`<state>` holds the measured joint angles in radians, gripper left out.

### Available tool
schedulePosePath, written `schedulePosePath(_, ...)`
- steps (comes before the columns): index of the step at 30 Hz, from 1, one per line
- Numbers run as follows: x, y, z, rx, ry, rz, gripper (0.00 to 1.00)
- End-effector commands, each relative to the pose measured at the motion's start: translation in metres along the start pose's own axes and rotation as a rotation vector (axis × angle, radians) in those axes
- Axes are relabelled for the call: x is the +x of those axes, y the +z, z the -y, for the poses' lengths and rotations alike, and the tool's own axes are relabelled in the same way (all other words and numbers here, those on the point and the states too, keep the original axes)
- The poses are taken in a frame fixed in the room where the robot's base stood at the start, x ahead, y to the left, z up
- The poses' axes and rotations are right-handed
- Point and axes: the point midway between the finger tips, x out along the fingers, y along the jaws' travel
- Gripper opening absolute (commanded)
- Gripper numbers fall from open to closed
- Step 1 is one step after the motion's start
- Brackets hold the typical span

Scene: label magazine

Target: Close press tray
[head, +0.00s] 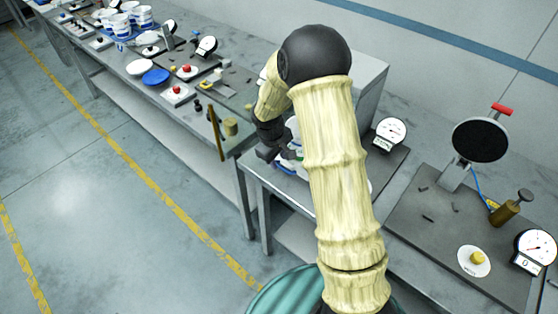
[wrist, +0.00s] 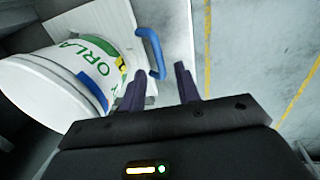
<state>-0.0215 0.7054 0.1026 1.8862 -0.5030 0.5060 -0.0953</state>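In the wrist view a white flat tray-like panel (wrist: 180,38) lies beneath a white tub (wrist: 35,85) with a green, yellow and blue printed label. A blue bar handle (wrist: 156,55) stands beside the tub, over the panel; I cannot tell which it is fixed to. My gripper (wrist: 160,78) is open and empty. Its left fingertip is close to the lower end of the handle; contact cannot be told. In the head view my gripper (head: 273,146) is at the table's left edge, and my arm hides most of the tray and tub.
A grey box-shaped housing (head: 369,82) stands behind my arm. A dial gauge (head: 391,132) is to its right. A station with a black disc (head: 480,140) and brass plunger (head: 507,210) is further right. A cluttered bench (head: 205,125) runs left.

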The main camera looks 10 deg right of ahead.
Motion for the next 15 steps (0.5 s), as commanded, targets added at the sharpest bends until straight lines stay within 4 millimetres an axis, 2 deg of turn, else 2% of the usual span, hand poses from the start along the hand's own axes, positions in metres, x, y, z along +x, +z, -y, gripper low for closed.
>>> schedulePosePath(6,0.024,0.0,0.0,-0.001,0.0,0.001,0.32)
schedulePosePath(15,0.027,0.0,0.0,0.0,0.001,-0.001,0.32)
